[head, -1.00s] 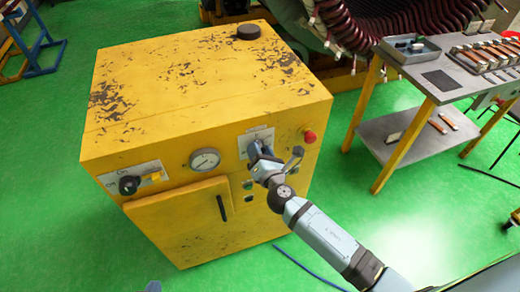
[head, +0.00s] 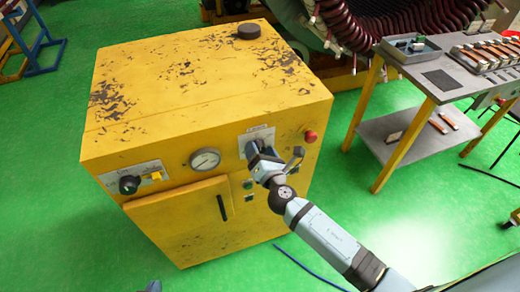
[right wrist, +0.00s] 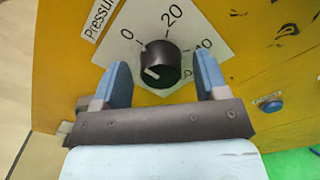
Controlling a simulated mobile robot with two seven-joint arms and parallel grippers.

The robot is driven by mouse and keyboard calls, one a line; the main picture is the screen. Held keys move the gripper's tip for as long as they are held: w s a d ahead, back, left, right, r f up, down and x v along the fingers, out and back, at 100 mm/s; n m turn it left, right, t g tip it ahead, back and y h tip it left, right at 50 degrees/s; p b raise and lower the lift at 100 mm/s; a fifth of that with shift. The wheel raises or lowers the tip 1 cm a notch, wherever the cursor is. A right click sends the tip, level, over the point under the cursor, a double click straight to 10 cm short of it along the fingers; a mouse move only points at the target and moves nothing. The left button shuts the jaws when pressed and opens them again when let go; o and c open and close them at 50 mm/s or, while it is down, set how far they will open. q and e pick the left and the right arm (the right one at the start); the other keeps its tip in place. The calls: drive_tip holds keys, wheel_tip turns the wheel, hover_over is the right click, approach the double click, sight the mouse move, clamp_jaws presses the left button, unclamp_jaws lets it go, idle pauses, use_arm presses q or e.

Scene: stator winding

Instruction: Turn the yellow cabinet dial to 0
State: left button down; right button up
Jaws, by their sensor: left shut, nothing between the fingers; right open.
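The yellow cabinet (head: 205,85) stands on the green floor. Its dial (right wrist: 160,65) is a black round knob on a white plate marked Pressure, with 0, 20 and 40 readable. The knob's white mark sits at its lower left, not in line with the 0. My right gripper (right wrist: 163,80) is open in front of the dial, one blue finger on each side, with gaps to the knob. In the head view the right gripper (head: 254,150) covers the dial. A small grey-blue piece at the bottom edge seems to be my left gripper (head: 153,286), mostly cut off.
A round gauge (head: 205,159) and another black knob (head: 130,184) are left of the dial. A red button (head: 310,136) is right of it. A cabinet door (head: 185,225) with a black handle is below. A parts table (head: 440,90) stands at the right.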

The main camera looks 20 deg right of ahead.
drive_tip(key=s+b, duration=0.2)
drive_tip(key=s, duration=1.1)
drive_tip(key=shift+d, duration=0.2)
drive_tip(key=shift+s, duration=0.1)
